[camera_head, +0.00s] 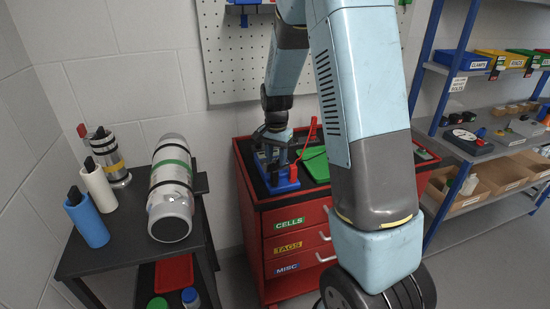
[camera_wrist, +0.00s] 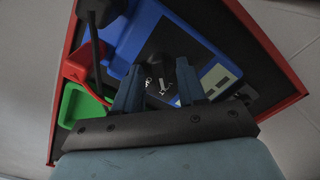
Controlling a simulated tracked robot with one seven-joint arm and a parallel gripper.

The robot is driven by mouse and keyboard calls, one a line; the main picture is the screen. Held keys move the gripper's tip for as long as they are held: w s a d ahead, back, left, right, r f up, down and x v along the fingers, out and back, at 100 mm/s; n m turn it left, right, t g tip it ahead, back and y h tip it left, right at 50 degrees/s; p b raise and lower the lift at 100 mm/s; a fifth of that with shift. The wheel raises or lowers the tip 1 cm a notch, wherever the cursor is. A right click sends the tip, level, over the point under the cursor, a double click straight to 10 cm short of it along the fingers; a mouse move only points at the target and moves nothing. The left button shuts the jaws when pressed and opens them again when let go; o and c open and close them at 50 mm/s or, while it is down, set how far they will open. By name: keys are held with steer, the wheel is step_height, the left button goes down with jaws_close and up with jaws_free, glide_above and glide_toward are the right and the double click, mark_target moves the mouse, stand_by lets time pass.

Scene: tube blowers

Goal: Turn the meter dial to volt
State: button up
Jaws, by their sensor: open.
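The blue meter (camera_head: 284,186) lies on top of the red tool cabinet, below my arm in the head view. In the wrist view the blue meter body (camera_wrist: 190,42) surrounds a dark face with white markings and a pale display (camera_wrist: 214,77). The black dial (camera_wrist: 157,72) sits on that face, between my open fingers. My gripper (camera_wrist: 158,68) is open, with one finger on each side of the dial. I cannot tell whether the fingers touch it. The dial's setting is too dark and small to read. In the head view my gripper (camera_head: 272,142) largely hides the meter's face.
A red probe (camera_wrist: 80,62) with a dark lead and a green tray (camera_wrist: 80,104) lie beside the meter. The red cabinet (camera_head: 290,222) has labelled drawers. A dark cart (camera_head: 95,258) with cylinders stands left, and shelving (camera_head: 462,185) with bins stands right.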

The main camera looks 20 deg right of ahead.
mark_target(276, 160)
step_height(276, 160, up, 14)
steer(key=shift+f, duration=0.15)
stand_by(0.6)
stand_by(0.3)
steer(key=s+r+n+t, duration=0.2)
steer(key=s+r+n, duration=0.2)
steer(key=s, duration=1)
steer(key=s+r+n+t, duration=0.3)
steer(key=s+r+n, duration=0.2)
steer(key=s, duration=0.9)
step_height(276, 160, up, 2)
steer(key=shift+s+a+r+t, duration=0.1)
steer(key=shift+s+a+t, duration=0.05)
steer(key=shift+t, duration=0.15)
